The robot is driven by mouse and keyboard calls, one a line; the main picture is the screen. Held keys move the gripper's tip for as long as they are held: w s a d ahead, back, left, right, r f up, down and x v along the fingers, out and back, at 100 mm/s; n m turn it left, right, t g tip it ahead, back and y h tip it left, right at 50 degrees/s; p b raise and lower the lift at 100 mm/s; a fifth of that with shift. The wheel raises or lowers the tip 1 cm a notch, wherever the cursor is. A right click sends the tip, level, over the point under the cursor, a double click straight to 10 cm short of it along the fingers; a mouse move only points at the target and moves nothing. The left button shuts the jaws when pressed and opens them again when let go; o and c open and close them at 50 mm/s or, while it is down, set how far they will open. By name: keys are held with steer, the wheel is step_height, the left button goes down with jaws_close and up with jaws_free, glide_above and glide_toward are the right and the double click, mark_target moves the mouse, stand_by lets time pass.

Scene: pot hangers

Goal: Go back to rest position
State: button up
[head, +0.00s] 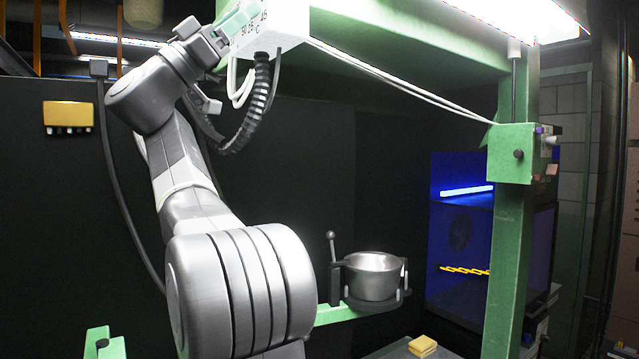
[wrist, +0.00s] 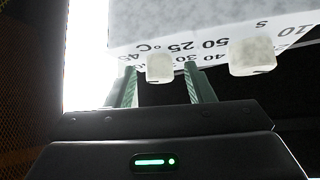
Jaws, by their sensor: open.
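My gripper (head: 238,20) is raised at the top of the head view, beside a white control box with printed numbers (head: 285,22). In the wrist view my gripper (wrist: 160,72) shows two green fingers spread apart, with no held object visible. The white box (wrist: 190,22) fills the top of that view. One pale knob (wrist: 160,67) shows between the fingertips and a second knob (wrist: 252,56) is to the right. I cannot tell whether the fingers touch the first knob. My arm is bent and extends up from the bottom of the head view.
A metal pot (head: 374,277) sits in a dark holder on a green bar. A green frame post (head: 508,230) stands at the right, and a green beam runs overhead. Yellow sponges (head: 423,345) lie at the bottom.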

steer(key=s+a+f+n+t+y+p, duration=0.2)
steer(key=s+f+n+t+y, duration=0.2)
steer(key=n+t+y, duration=0.3)
steer(key=shift+a+n+t+y, duration=0.3)
steer(key=shift+n+t, duration=1.7)
steer(key=shift+n, duration=1.6)
steer(key=shift+d+f, duration=0.1)
